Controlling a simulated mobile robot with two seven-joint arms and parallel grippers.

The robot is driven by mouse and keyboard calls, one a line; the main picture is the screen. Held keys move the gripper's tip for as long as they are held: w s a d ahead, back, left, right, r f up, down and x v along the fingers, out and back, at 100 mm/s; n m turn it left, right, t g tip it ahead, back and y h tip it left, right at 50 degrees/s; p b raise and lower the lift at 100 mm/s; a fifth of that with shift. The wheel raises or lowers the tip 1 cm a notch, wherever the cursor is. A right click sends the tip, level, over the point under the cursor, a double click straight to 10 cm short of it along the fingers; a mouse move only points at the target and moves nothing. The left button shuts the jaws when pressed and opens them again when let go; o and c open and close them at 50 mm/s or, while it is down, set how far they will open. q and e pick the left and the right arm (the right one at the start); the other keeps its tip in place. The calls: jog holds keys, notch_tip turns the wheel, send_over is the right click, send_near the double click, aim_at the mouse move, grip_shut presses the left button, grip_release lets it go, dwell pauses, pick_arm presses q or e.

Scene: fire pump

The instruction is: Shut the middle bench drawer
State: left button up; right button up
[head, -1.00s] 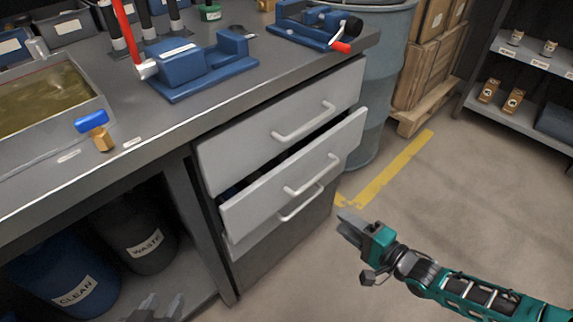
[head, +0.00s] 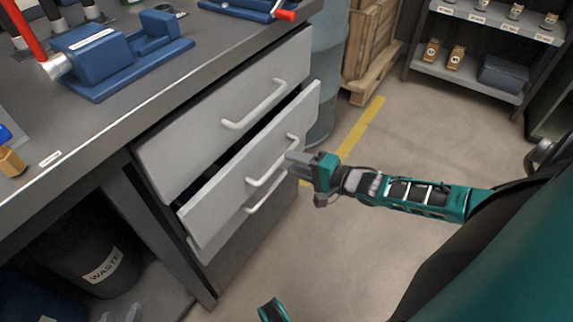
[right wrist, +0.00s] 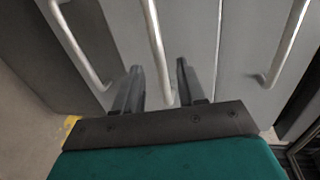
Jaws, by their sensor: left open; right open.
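The middle drawer (head: 213,212) of the grey bench stands partly pulled out, with a dark gap above its front. Its bar handle (head: 262,180) faces my right gripper (head: 293,158). In the right wrist view, the open fingers of my right gripper (right wrist: 158,88) lie on either side of the middle drawer's handle (right wrist: 155,35). I cannot tell whether they touch the handle or the drawer front.
The top drawer (head: 180,148) looks shut. The lowest drawer's handle (head: 256,208) shows just below the middle drawer. A waste bin (head: 98,262) stands under the bench at left. Blue vises (head: 100,60) sit on the bench top. The floor (head: 395,145) at right is clear.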

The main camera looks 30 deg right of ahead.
jog(key=shift+b+x, duration=0.35)
jog(key=shift+x, duration=1.25)
grip_shut()
